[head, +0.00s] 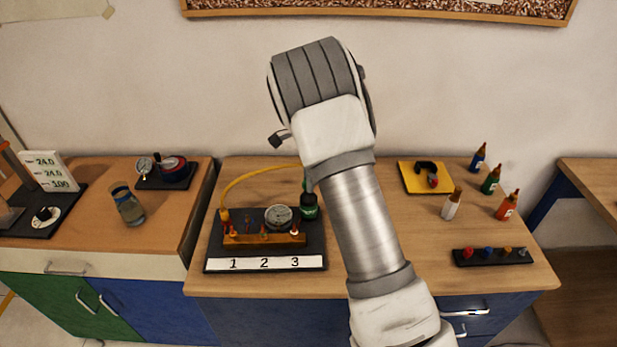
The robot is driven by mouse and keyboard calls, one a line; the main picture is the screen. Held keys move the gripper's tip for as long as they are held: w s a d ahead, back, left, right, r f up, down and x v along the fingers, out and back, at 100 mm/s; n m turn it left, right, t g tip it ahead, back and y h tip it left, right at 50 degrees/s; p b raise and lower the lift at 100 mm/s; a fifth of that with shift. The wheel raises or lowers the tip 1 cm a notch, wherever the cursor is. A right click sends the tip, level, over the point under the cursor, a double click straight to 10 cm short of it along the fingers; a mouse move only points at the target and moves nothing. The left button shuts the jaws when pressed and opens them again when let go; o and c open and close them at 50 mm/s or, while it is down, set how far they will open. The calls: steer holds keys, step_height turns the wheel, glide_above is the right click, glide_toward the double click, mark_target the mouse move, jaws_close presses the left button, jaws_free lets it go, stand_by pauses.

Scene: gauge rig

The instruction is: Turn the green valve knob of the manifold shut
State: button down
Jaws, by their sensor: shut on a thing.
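The manifold (243,242) is a low orange-brown bar on a black board (315,250) on the middle bench. A round gauge (279,216) sits behind the bar. My arm rises in front of the bench, right of the manifold. My gripper's fingers cannot be made out; they are hidden behind the arm or out of frame.
A yellow hose (247,177) arches from the manifold's left end toward a dark green bottle (309,207). A white strip (264,264) reads 1, 2, 3. At right are a yellow tray (412,185), several small bottles and a black strip (492,257) with coloured pieces.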

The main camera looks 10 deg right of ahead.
steer(key=shift+r, duration=0.1)
steer(key=shift+c, duration=2.2)
jaws_free()
step_height(320, 180, up, 17)
steer(key=shift+r, duration=0.15)
